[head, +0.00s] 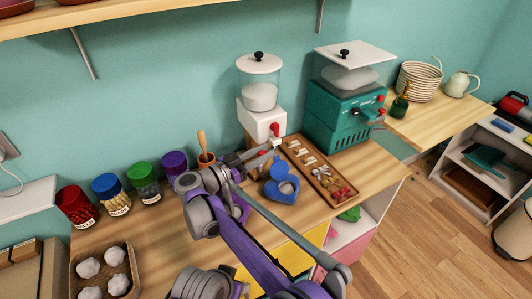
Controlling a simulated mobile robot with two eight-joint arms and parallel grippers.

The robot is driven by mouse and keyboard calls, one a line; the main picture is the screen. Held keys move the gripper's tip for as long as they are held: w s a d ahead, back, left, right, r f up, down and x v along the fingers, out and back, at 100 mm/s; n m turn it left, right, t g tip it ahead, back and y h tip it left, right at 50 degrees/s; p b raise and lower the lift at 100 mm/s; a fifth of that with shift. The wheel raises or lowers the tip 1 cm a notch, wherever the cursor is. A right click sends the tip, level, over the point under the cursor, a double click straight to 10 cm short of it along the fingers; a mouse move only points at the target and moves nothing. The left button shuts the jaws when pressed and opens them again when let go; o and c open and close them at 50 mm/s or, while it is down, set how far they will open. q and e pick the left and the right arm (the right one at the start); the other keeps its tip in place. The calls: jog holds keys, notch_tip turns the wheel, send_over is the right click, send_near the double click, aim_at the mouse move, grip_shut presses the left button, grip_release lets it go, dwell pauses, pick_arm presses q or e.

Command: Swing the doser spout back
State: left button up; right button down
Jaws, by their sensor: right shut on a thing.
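The doser (262,118) is a white box with a red knob and a clear, white-lidded hopper of white stuff on top. It stands against the wall at the back of the wooden counter. My right gripper (268,149) is at the front of the doser, below the red knob. It is shut on the doser spout, which is small and mostly hidden by the fingers. A blue heart-shaped container (282,187) with pale contents sits open just below the gripper. My left gripper is not in view.
A wooden tray (322,172) of small items lies right of the gripper, before a teal machine (340,118). A tray of white lumps (104,272) is at the front left.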

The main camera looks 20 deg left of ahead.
jog(key=shift+a+h, duration=0.1)
jog(key=shift+h, duration=0.2)
jog(key=c, duration=0.6)
grip_release()
